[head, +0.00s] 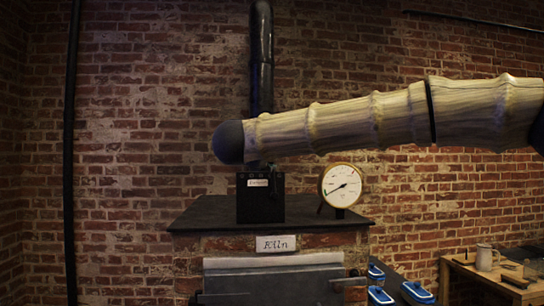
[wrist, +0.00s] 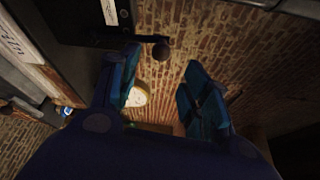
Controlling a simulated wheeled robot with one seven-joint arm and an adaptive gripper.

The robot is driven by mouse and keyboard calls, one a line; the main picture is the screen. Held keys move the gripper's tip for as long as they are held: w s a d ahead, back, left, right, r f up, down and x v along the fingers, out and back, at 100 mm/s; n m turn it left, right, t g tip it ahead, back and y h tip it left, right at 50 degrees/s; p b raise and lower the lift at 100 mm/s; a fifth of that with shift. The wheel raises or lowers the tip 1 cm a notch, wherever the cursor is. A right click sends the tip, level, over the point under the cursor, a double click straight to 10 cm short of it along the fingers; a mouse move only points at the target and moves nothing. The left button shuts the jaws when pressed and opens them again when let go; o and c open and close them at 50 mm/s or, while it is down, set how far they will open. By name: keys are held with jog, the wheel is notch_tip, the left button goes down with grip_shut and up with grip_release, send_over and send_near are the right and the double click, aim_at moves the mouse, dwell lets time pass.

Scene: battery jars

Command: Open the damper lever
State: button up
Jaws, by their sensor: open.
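The damper box (head: 260,207), a dark box with a white label, stands on the kiln top at the foot of the black flue pipe. The damper lever (wrist: 161,51) shows in the wrist view as a short dark rod ending in a round knob. In the head view it is too dark and small to read clearly. My gripper (wrist: 162,60) has its two blue fingers spread apart. The knob appears in the gap near the fingertips; its depth and any contact cannot be told. In the head view my arm crosses in front of the pipe and the gripper is not distinguishable.
A round white gauge (head: 341,185) stands on the kiln top (head: 210,213), right of the damper box; it also shows beside the left finger in the wrist view (wrist: 138,97). A brick wall is behind. Blue-lidded containers (head: 418,293) and a wooden table (head: 458,266) are lower right.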

jog(key=v, duration=0.4)
jog(key=shift+s, duration=0.3)
jog(key=shift+a, duration=0.1)
